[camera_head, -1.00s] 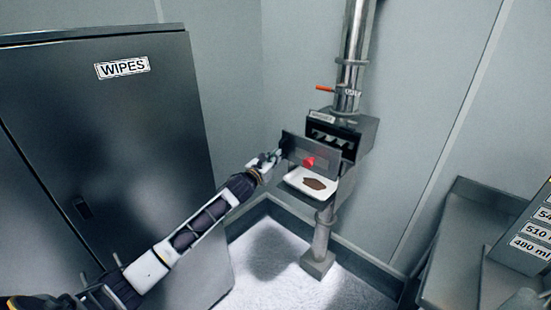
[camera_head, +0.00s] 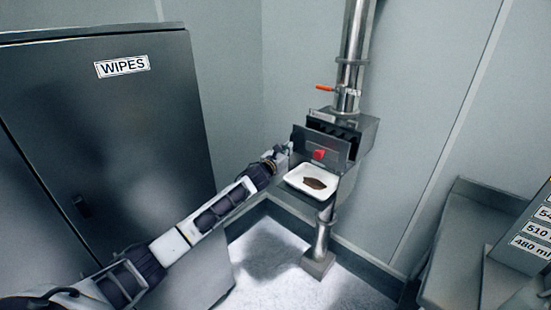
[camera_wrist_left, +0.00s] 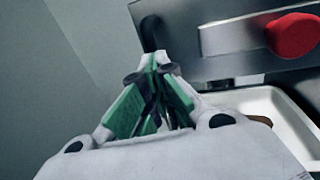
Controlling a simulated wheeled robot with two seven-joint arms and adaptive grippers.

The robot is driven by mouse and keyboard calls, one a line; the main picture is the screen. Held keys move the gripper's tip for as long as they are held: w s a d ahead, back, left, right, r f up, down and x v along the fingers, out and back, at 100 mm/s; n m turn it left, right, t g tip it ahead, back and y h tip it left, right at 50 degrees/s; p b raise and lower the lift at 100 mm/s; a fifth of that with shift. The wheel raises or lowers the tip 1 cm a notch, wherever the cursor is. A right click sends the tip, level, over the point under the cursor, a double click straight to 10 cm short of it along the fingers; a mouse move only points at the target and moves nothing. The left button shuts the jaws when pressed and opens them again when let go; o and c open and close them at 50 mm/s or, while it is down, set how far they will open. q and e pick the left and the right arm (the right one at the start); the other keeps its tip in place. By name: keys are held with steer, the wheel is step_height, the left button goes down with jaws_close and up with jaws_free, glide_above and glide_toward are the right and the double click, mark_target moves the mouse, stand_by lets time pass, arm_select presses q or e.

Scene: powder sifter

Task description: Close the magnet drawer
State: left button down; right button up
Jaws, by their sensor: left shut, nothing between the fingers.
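The magnet drawer's front (camera_head: 320,143) is a grey metal plate with a red knob (camera_head: 319,154). It stands out from the steel housing (camera_head: 367,130) on the pipe, and dark slots show behind its top edge. My left gripper (camera_head: 286,149) is shut and empty at the plate's left side. In the left wrist view, its green-padded fingertips (camera_wrist_left: 152,66) are together in front of the plate (camera_wrist_left: 190,58), left of the red knob (camera_wrist_left: 293,35). I cannot tell whether they touch the plate. My right gripper is not in view.
A white tray (camera_head: 298,184) with brown powder (camera_head: 314,183) sits under the drawer. An orange handle (camera_head: 325,88) sticks out from the pipe (camera_head: 350,75) above. A dark cabinet labelled WIPES (camera_head: 150,140) stands left. A steel bench (camera_head: 470,230) stands right.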

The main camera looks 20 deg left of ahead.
mark_target(298, 143)
arm_select(q)
steer(key=w, duration=0.1)
steer(key=w+d, duration=0.1)
steer(key=w, duration=0.1)
steer(key=shift+w+d, duration=0.1)
steer(key=w, duration=0.1)
steer(key=w+d+b, duration=0.1)
steer(key=shift+w, duration=0.35)
steer(key=shift+w+d, duration=0.3)
steer(key=shift+w, duration=0.55)
steer(key=shift+w+b, duration=0.15)
steer(key=shift+b, duration=0.15)
steer(key=shift+r, duration=0.1)
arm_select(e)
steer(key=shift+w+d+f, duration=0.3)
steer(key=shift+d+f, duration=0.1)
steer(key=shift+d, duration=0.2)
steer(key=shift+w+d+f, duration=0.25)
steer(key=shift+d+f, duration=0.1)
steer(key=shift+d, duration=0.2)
arm_select(q)
steer(key=shift+r, duration=0.15)
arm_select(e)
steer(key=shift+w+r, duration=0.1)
